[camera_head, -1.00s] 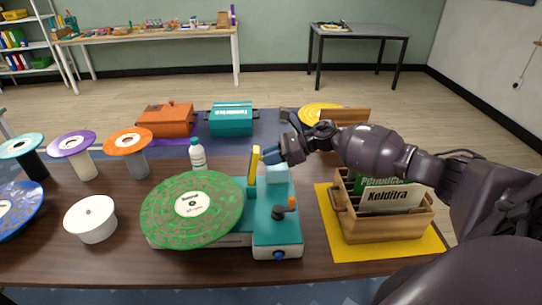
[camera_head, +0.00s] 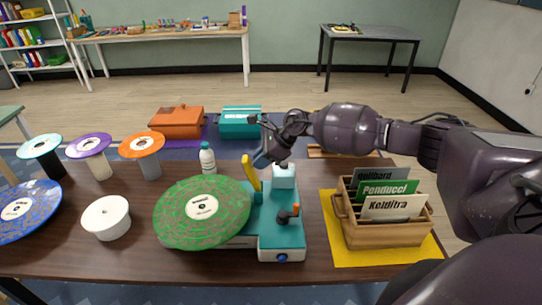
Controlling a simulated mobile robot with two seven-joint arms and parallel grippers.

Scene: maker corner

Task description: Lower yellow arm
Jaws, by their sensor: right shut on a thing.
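The yellow arm (camera_head: 250,173) stands raised on the right part of the teal and white turntable (camera_head: 282,234), tilted to the left at its top. A green marbled record (camera_head: 185,226) with a white label lies on the turntable, left of the arm's foot. My right gripper (camera_head: 262,160) reaches in from the right, behind the turntable and beside the upper yellow arm. It is shut on the yellow arm, though the contact is partly hidden. My left gripper is not in view.
A pale blue block (camera_head: 284,177) and a dark lever with orange tip (camera_head: 289,214) sit on the turntable. A wooden record crate (camera_head: 386,234) stands right on a yellow mat (camera_head: 333,262). A white bottle (camera_head: 207,160) stands behind the record. A white cylinder (camera_head: 106,218) stands left.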

